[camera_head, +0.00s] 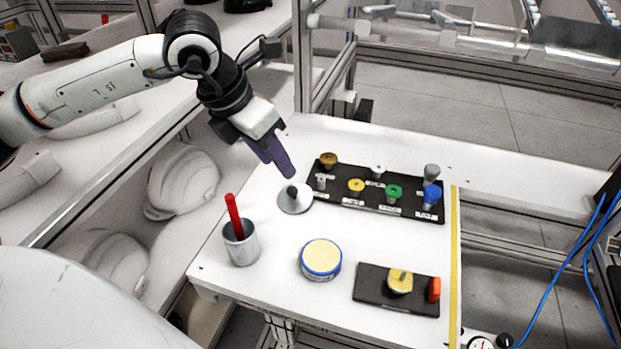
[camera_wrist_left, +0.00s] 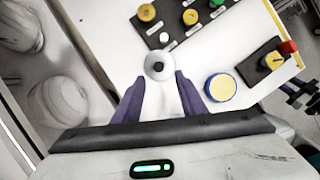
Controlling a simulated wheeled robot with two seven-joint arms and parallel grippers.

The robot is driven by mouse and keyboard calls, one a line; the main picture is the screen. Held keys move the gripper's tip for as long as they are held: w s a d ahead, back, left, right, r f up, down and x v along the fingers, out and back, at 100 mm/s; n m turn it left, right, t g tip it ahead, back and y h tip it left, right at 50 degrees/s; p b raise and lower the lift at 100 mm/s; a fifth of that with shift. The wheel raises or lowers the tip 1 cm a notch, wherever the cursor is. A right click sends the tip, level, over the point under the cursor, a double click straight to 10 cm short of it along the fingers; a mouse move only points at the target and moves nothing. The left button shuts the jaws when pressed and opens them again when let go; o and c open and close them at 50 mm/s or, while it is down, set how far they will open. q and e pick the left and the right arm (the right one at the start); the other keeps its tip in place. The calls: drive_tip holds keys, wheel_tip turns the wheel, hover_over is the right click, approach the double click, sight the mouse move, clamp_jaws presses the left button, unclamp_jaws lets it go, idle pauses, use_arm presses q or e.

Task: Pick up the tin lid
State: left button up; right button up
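The tin lid (camera_head: 298,206) is a pale grey disc with a black knob, lying on the white table left of the black tray. It also shows in the left wrist view (camera_wrist_left: 151,72), just beyond the fingertips. The open tin (camera_head: 321,260), blue with a pale yellow top, stands nearer the front; the left wrist view shows it at the right (camera_wrist_left: 222,88). My left gripper (camera_head: 287,172) points down above and behind the lid. Its purple fingers (camera_wrist_left: 160,84) are apart, with nothing between them. My right gripper is not in view.
A black tray (camera_head: 333,200) with several coloured knobs lies right of the lid. A grey cup (camera_head: 243,247) holding a red stick stands at the front left. A smaller black tray (camera_head: 372,288) with yellow and orange pieces lies at the front right. The table (camera_head: 275,300) is clear between them.

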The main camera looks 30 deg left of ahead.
sight(292, 188)
use_arm(q)
drive_tip(key=shift+p+x, duration=0.55)
drive_tip(key=shift+x, duration=4.2)
drive_tip(key=shift+a, duration=0.2)
clamp_jaws()
